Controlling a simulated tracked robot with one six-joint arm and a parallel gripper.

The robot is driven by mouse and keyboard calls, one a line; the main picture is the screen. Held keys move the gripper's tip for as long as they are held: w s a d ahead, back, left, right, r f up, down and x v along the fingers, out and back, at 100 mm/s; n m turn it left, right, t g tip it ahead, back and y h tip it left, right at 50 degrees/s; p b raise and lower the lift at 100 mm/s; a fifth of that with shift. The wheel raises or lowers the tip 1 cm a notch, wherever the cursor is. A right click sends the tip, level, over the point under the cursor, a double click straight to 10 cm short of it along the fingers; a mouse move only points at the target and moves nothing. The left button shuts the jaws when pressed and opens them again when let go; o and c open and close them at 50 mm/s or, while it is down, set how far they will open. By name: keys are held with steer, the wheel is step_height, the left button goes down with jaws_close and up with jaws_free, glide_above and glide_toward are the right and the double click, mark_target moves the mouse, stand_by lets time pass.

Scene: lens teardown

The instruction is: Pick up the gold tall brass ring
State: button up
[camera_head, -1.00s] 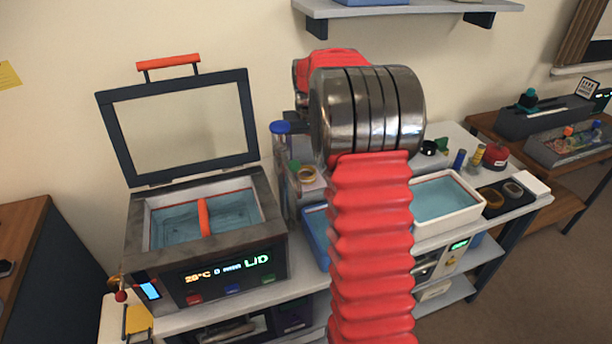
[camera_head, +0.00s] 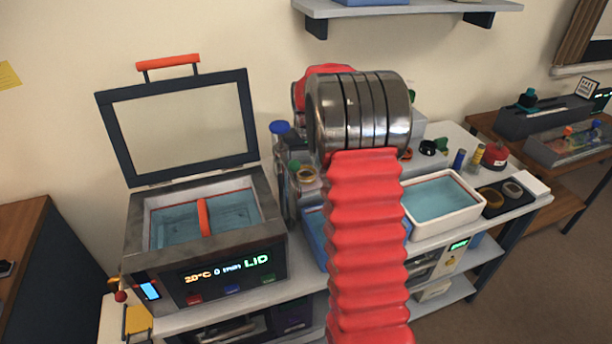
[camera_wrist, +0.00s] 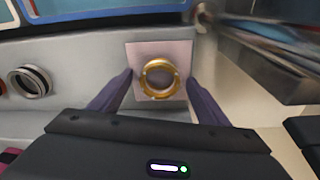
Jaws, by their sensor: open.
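The gold brass ring (camera_wrist: 146,69) shows in the wrist view, lying on a pale pinkish square pad (camera_wrist: 135,52). Its hole faces my camera, so its height is hard to judge. My gripper (camera_wrist: 159,79) is open, with one dark finger on the left of the ring and one on the right. I see a gap on both sides, and the jaws hold nothing. In the head view my gripper and the ring are hidden behind my red arm.
In the wrist view a silver ring (camera_wrist: 29,82) lies to the left, and a blue tray (camera_wrist: 100,9) is at the top. In the head view an open-lidded bath (camera_head: 160,252) stands left, and a white tray of blue liquid (camera_head: 440,233) is right of my arm.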

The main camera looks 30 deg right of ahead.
steer(key=shift+c, duration=0.2)
stand_by(0.3)
steer(key=c, duration=1.1)
steer(key=shift+r, duration=0.15)
steer(key=shift+c, duration=0.2)
step_height(320, 180, up, 10)
stand_by(0.4)
